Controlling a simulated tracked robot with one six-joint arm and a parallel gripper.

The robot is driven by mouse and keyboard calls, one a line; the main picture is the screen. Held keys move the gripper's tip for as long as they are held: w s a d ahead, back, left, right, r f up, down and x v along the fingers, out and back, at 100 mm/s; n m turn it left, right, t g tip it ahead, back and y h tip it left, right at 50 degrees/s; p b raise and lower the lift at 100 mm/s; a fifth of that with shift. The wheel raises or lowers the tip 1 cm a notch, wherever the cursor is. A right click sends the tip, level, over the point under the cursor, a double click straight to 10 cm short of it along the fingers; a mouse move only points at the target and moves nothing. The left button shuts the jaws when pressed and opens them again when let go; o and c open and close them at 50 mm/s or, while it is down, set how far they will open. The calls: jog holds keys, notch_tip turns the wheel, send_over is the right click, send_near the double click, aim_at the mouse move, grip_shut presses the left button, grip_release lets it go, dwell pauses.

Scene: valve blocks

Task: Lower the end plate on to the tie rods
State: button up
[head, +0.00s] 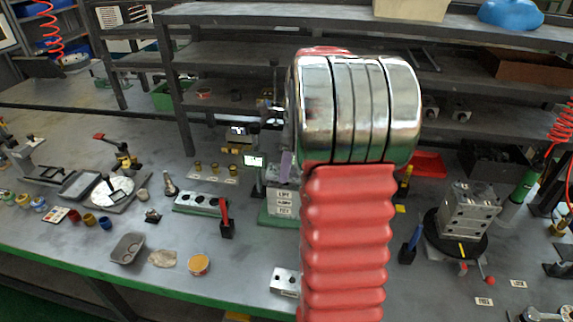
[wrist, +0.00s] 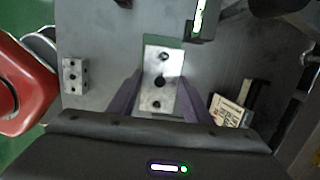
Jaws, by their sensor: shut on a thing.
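My gripper (wrist: 160,92) has its two purple fingers on either side of a pale metal end plate (wrist: 156,68) with a dark middle hole and smaller holes. It is shut on this plate. In the head view my gripper (head: 287,163) is mostly hidden behind my red and chrome arm. One purple finger shows above a green stand. A stack of grey metal valve blocks (head: 468,208) stands on a round black turntable (head: 440,238) at the right, well apart from my gripper. I cannot make out the tie rods clearly.
A small drilled metal block (head: 284,281) lies near the front edge. A blue-handled tool (head: 411,245) stands left of the turntable. Shelves (head: 230,105) run behind.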

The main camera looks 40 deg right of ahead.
jog(key=shift+f, duration=1.45)
jog(key=o, duration=1.3)
jog(key=shift+o, duration=0.2)
notch_tip(320, 180, up, 14)
jog(key=s+d, duration=0.1)
jog(key=shift+s+f, duration=0.25)
jog(key=shift+s, duration=0.05)
jog(key=shift+d, duration=0.1)
dwell(0.4)
